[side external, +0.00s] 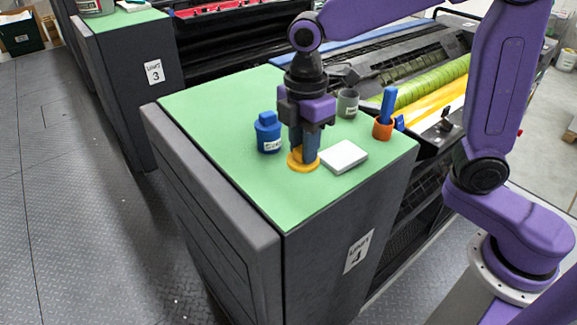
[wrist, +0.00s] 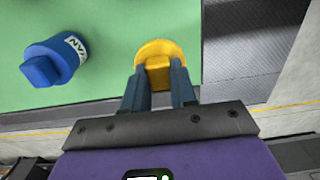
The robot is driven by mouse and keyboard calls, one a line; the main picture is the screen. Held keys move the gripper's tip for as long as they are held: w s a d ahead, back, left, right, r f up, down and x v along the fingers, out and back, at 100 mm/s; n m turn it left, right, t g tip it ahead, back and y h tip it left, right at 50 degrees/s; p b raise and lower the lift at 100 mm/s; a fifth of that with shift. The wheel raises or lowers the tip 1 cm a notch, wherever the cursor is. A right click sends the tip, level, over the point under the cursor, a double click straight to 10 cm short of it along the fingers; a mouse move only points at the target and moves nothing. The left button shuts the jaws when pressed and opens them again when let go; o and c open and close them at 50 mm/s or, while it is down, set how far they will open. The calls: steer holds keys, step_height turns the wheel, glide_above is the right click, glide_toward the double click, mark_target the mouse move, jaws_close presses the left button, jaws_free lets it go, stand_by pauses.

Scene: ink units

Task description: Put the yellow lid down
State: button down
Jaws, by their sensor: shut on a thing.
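The yellow lid (side external: 297,166) is a round disc with a raised grip bar, low over the green top (side external: 240,185) of the unit marked 4. My gripper (side external: 304,158) points straight down and is shut on the lid's grip bar. In the wrist view the lid (wrist: 160,48) shows between the fingertips (wrist: 158,72), with green surface around it. The lid looks level and at or very near the green top; I cannot tell whether it touches. The fingers hide part of the lid.
A blue labelled bottle (side external: 268,135) stands left of the lid; it also shows in the wrist view (wrist: 48,62). A white block (side external: 344,157) lies close on the right. A grey cup (side external: 348,104) and an orange cup (side external: 383,130) holding a blue-handled tool stand behind.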

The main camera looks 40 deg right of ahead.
mark_target(288, 182)
steer(key=w+f, duration=0.1)
steer(key=w+a+f, duration=0.1)
steer(key=f, duration=0.1)
steer(key=shift+w+a+f, duration=0.15)
steer(key=shift+w+f, duration=0.15)
steer(key=shift+w, duration=0.05)
steer(key=shift+f, duration=1.55)
steer(key=shift+f, duration=0.15)
steer(key=c, duration=0.9)
jaws_free()
step_height(288, 182, up, 12)
steer(key=s+d+f+m, duration=0.1)
steer(key=s+d+f, duration=0.2)
steer(key=s+d, duration=0.2)
steer(key=s+d+f+m, duration=0.2)
steer(key=s+d, duration=0.2)
steer(key=s, duration=0.6)
steer(key=s+d+f+m, duration=0.2)
steer(key=s+d, duration=0.3)
steer(key=s, duration=0.3)
steer(key=shift+s+d+f, duration=0.3)
steer(key=shift+s+f, duration=0.05)
steer(key=shift+f, duration=0.45)
